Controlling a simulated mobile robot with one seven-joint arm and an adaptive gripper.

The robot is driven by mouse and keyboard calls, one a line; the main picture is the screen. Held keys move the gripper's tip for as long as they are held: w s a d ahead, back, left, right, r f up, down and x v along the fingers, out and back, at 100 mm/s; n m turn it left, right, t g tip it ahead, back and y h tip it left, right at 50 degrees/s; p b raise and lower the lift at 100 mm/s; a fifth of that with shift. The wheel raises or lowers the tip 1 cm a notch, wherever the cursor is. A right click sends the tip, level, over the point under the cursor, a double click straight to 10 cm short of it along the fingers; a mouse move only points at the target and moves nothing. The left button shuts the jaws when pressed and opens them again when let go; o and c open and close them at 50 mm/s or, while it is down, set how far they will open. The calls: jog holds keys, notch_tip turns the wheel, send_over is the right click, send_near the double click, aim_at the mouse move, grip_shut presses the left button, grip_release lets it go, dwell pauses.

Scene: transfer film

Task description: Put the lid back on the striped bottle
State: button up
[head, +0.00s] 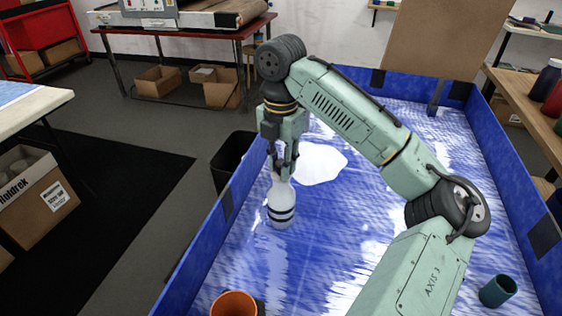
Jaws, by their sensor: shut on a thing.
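The striped bottle (281,208) is white with dark bands and stands upright in the blue-walled work area. My gripper (284,175) points down directly over it, with its fingertips at the bottle's top. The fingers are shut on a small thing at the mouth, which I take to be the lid. The fingers hide most of it, so its colour and whether it sits on the neck cannot be told. No other lid shows.
A white patch (319,163) lies on the blue-and-white floor behind the bottle. An orange cup (233,303) is at the front left and a teal cup (497,291) at the front right. Blue walls (207,237) border the area. A black bin (231,160) stands outside, left.

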jog(key=o, duration=1)
jog(key=shift+o, duration=0.5)
jog(key=o, duration=0.4)
jog(key=shift+r, duration=0.1)
jog(key=shift+r, duration=3.4)
jog(key=shift+c, duration=0.3)
grip_shut()
